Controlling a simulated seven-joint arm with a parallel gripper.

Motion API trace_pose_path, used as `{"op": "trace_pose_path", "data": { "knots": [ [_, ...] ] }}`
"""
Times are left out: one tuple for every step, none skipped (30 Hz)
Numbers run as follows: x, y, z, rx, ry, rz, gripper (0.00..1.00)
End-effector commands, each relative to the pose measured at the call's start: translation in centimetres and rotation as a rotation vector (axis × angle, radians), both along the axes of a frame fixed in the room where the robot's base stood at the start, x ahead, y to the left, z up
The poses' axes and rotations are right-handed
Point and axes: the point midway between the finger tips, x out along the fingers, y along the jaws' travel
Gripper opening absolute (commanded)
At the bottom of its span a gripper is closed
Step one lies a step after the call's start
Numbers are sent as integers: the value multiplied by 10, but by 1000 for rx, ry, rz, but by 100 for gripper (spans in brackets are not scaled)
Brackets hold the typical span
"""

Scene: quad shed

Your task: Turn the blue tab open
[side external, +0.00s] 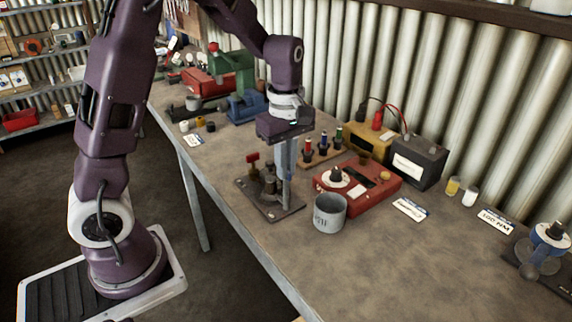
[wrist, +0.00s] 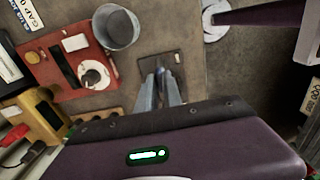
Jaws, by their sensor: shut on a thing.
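A dark base plate (side external: 291,212) with valve posts stands on the bench in the side external view. One post at its left carries a red tab (side external: 253,158). My gripper (side external: 285,177) points straight down over the right-hand part of the plate. Its fingers are shut on the blue tab, which they mostly hide; I cannot tell its angle. In the wrist view the plate (wrist: 150,60) lies under my gripper (wrist: 160,76), with the fingertips close together over it.
A grey metal cup (side external: 329,213) stands just right of the plate, with a red meter box (side external: 372,197) behind it. A rack of small screwdrivers (side external: 322,153) and yellow (side external: 367,143) and black (side external: 418,164) boxes stand further back.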

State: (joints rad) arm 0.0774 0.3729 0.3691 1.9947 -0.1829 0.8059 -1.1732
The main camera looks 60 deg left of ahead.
Motion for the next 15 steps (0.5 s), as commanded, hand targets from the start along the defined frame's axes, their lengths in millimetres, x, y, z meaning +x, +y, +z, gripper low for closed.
{"op": "trace_pose_path", "data": {
  "knots": [
    [0, 0, 0, 0, -1, -4, 0],
    [0, 0, 0, 0, -1, -8, 0],
    [0, 0, 0, 0, -1, -17, 0],
    [0, 0, 0, 0, -1, -25, 0],
    [0, 0, 0, 0, -1, -34, 0],
    [0, 0, 0, 0, -1, -49, 0],
    [0, 0, 1, 0, -1, -64, 0],
    [0, 0, 1, 0, -1, -79, 0],
    [0, 0, 1, 0, -1, -103, 0],
    [0, 0, 1, 0, -2, -122, 0],
    [0, 0, 1, 0, -2, -144, 0],
    [0, 0, 1, 0, -2, -176, 0],
    [0, 0, 1, -1, -2, -202, 0],
    [1, 0, 1, -1, -2, -227, 0],
    [1, 0, 1, 0, -2, -264, 0]
  ]
}}
